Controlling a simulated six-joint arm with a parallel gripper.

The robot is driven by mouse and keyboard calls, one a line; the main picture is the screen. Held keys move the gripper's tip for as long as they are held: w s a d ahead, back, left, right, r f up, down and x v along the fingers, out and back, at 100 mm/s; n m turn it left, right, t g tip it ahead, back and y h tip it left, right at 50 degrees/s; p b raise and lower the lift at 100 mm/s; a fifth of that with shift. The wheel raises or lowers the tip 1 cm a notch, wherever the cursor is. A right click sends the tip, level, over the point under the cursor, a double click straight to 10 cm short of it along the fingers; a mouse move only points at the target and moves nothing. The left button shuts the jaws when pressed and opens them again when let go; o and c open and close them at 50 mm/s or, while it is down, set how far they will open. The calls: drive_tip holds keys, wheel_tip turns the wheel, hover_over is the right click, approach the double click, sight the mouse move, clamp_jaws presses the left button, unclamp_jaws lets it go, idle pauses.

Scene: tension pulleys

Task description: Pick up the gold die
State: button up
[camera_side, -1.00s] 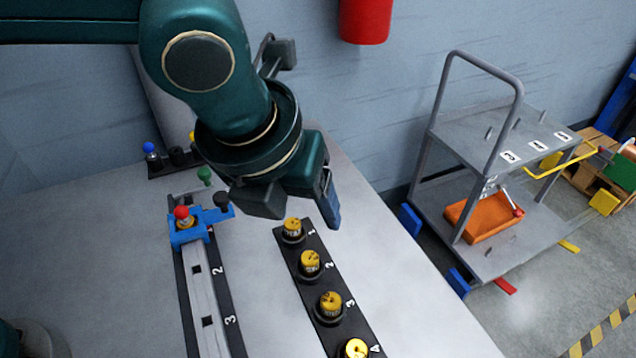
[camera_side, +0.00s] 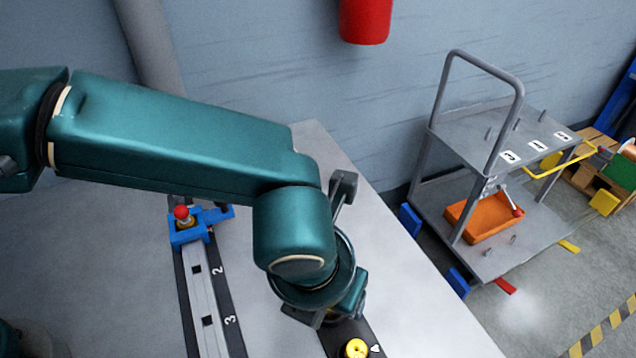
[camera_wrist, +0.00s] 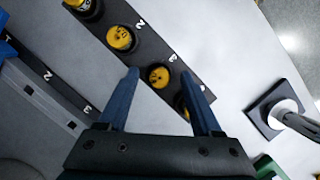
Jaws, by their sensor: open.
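Several gold pieces sit upright in a row on a black numbered strip (camera_wrist: 187,63). In the wrist view they are the piece by 1 (camera_wrist: 84,5), the piece by 2 (camera_wrist: 121,38), the piece by 3 (camera_wrist: 158,76) and the piece by 4 (camera_wrist: 183,103), partly hidden by my right finger. In the side view only piece 4 (camera_side: 355,348) shows; my arm hides the others.
A grey rail (camera_side: 203,290) with a blue clamp (camera_side: 187,234) and red knob (camera_side: 181,212) lies left of the strip. A grey cart (camera_side: 490,140) with an orange tray (camera_side: 483,217) stands beyond the table's right edge.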

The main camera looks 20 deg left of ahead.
clamp_jaws()
drive_tip(key=shift+r, duration=0.1)
drive_tip(key=shift+r, duration=0.55)
drive_tip(key=r, duration=0.3)
drive_tip(key=shift+w+a+r, duration=0.1)
drive_tip(key=shift+a, duration=0.1)
drive_tip(key=w+a+r, duration=0.4)
drive_tip(key=a+r, duration=0.2)
drive_tip(key=a, duration=0.4)
drive_tip(key=shift+a+r, duration=0.25)
